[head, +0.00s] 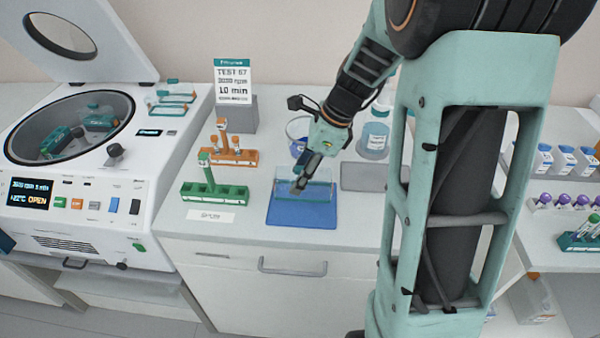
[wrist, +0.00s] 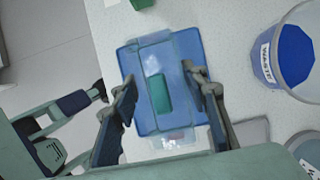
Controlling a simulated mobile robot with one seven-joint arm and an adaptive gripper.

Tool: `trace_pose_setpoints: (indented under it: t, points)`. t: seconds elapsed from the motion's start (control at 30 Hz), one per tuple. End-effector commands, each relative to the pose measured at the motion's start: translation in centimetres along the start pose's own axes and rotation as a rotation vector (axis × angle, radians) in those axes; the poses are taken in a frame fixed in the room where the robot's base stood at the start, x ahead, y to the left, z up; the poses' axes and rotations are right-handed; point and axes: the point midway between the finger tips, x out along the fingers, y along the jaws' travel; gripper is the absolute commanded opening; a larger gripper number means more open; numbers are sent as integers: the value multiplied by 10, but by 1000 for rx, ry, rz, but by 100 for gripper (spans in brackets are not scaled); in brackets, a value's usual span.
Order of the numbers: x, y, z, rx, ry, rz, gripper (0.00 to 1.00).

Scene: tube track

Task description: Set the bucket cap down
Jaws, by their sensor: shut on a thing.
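The bucket cap is a clear, box-shaped cover with a teal part; it shows in the head view (head: 319,188) and in the wrist view (wrist: 158,95). My gripper (head: 298,187) points down and is shut on the cap, with one finger on each side of it in the wrist view (wrist: 160,84). The cap is over the blue mat (head: 301,217), which also shows in the wrist view (wrist: 135,62). I cannot tell whether the cap's underside touches the mat. My fingers hide part of the cap.
An open centrifuge (head: 75,215) stands at the left, with more teal caps (head: 174,97) on its top. Green (head: 214,192) and orange (head: 231,157) tube racks stand left of the mat. A waste tub (wrist: 262,70) is behind it. A grey mat (head: 364,177) lies right.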

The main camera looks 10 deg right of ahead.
Motion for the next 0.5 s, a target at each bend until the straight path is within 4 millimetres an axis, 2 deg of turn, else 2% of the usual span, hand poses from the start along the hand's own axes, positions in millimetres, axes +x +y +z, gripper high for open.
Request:
trace_pose_setpoints:
  t: [0.5]
  points:
    - [5,0,-2,1,0,0,18]
